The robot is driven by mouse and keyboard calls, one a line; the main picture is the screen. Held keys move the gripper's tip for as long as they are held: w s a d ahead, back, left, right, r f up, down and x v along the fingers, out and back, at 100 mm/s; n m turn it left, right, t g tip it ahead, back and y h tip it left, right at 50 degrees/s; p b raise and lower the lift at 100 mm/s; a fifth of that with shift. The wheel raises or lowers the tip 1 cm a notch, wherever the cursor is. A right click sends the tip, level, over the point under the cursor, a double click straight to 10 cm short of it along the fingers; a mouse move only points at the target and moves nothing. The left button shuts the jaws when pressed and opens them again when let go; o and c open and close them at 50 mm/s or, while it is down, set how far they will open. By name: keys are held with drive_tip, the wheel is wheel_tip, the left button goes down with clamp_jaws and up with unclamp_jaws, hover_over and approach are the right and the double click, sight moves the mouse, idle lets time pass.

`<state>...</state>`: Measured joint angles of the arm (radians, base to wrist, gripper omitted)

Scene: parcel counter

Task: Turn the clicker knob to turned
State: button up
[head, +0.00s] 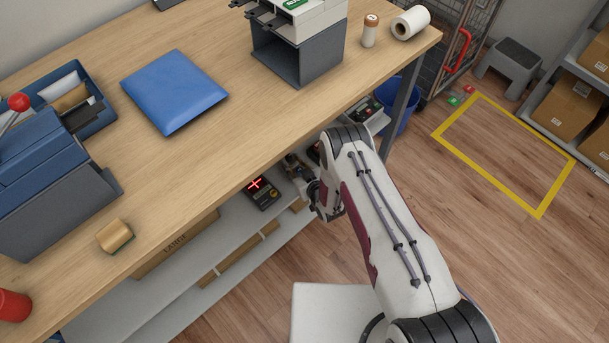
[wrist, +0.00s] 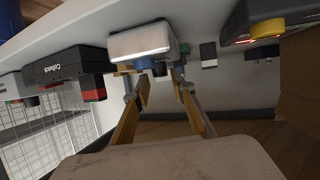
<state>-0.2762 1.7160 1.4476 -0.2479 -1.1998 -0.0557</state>
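In the wrist view a small white-and-grey box (wrist: 143,43) is straight ahead, with a round blue part (wrist: 160,68) on it. This may be the clicker and its knob; no label on it can be read. My gripper (wrist: 155,74) is open, its two yellow-edged fingers reaching toward the box, one on each side of the blue part. I cannot tell whether they touch it. In the head view my gripper (head: 300,166) is under the counter's front edge, beside the lower shelf, and my arm partly hides it. The knob is hidden there.
In the head view a black device with a lit red cross (head: 262,192) is left of my gripper, and another device (head: 365,110) is beyond it. The wooden counter (head: 215,150) overhangs. In the wrist view a black lettered box (wrist: 68,68) is at left and a yellow-knobbed device (wrist: 265,27) upper right.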

drive_tip(key=v, duration=0.9)
drive_tip(key=shift+r, duration=0.1)
idle(0.8)
